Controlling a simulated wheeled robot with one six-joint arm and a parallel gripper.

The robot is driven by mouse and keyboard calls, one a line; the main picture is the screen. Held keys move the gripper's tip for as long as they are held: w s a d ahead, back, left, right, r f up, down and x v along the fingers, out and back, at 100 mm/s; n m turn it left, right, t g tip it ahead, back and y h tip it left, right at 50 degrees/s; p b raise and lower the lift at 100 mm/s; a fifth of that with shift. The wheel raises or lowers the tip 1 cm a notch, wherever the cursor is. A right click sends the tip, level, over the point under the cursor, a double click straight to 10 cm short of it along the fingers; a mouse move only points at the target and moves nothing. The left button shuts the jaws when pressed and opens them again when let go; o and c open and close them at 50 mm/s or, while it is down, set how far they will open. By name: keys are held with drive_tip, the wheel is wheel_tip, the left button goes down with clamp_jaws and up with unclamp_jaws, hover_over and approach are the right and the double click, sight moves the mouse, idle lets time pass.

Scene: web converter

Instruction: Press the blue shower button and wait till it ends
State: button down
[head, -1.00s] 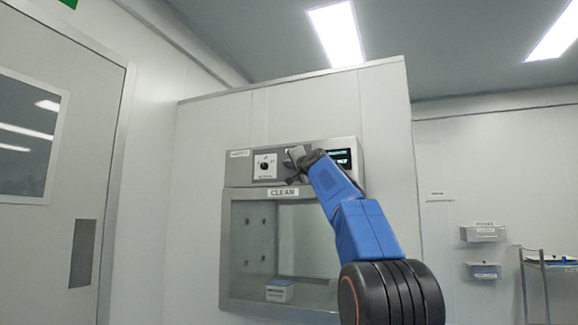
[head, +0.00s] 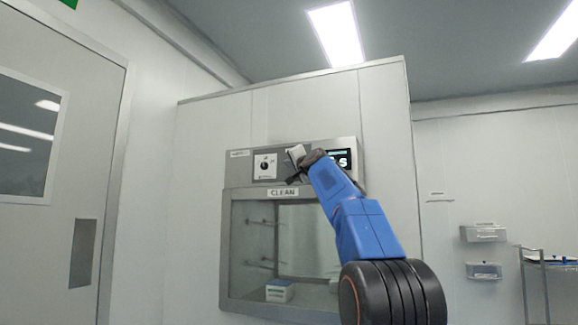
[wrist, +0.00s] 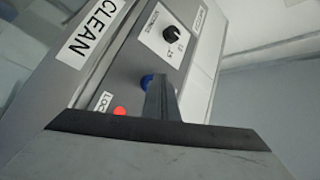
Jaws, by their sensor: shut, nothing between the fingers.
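The blue button (wrist: 147,81) shows in the wrist view on the grey control panel, partly hidden behind my fingers. My gripper (wrist: 159,88) is shut and empty, with its tips right at the button; I cannot tell whether they still touch it. In the head view my gripper (head: 293,164) is in front of the panel (head: 240,170) and hides the button. A lit red lamp (wrist: 119,111) sits beside the LOCK label. The display (head: 341,160) is lit with characters. Behind the CLEAN window (head: 300,235), pale streaks come from the nozzles on the left.
A black rotary knob (wrist: 170,33) is on the same panel. A small blue-and-white box (head: 279,291) stands inside the chamber. A grey door (head: 60,240) is at the left. Wall boxes (head: 483,233) and a metal cart (head: 545,275) are at the right.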

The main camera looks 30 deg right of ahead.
drive_tip(key=shift+s+a, duration=0.4)
drive_tip(key=shift+a, duration=0.1)
drive_tip(key=s+a, duration=0.1)
drive_tip(key=a, duration=0.1)
drive_tip(key=s+a, duration=0.2)
idle(0.5)
idle(0.4)
